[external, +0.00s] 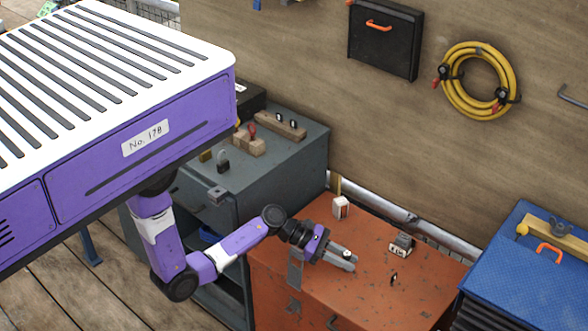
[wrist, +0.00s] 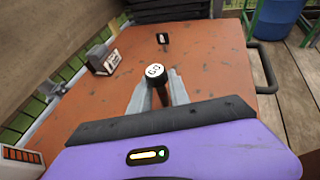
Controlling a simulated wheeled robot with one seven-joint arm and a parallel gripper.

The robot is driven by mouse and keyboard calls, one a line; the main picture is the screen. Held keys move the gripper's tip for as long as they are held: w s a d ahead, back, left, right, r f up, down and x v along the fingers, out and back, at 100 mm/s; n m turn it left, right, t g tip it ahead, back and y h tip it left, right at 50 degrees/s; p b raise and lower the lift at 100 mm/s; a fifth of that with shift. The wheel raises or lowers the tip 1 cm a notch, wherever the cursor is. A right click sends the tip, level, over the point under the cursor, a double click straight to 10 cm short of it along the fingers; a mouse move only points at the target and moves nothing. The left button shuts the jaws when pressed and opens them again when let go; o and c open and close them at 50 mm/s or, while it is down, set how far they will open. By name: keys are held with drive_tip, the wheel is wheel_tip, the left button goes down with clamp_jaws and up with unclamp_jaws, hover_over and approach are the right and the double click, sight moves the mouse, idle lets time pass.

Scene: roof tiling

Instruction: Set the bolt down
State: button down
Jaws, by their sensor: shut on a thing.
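The bolt (wrist: 156,75) is dark with a round white top bearing black marks. It sits between the two grey fingers of my gripper (wrist: 157,92) in the wrist view, and the fingers are shut on it. In the external view my gripper (external: 345,260) is low over the worn orange cabinet top (external: 330,235). The bolt is too small there to make out clearly. Whether its lower end touches the cabinet top is hidden.
A small dark upright piece (external: 393,279) stands beyond my gripper; it also shows in the wrist view (wrist: 162,39). A grey labelled block (external: 402,244) and a white-and-red box (external: 340,207) stand towards the wall. Orange surface between them is bare. A blue chest (external: 530,270) is at right.

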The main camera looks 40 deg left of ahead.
drive_tip(key=shift+f, duration=0.1)
drive_tip(key=c, duration=1.2)
unclamp_jaws()
drive_tip(key=shift+c, duration=0.2)
drive_tip(key=shift+s+a+r, duration=0.1)
drive_tip(key=shift+a+r, duration=0.15)
drive_tip(key=shift+r, duration=0.05)
drive_tip(key=p+v, duration=0.1)
drive_tip(key=v, duration=0.3)
drive_tip(key=shift+a+r, duration=0.15)
drive_tip(key=shift+a, duration=0.15)
wheel_tip(320, 180, up, 7)
drive_tip(key=p, duration=0.1)
drive_tip(key=shift+d+p, duration=0.15)
drive_tip(key=shift+p, duration=0.2)
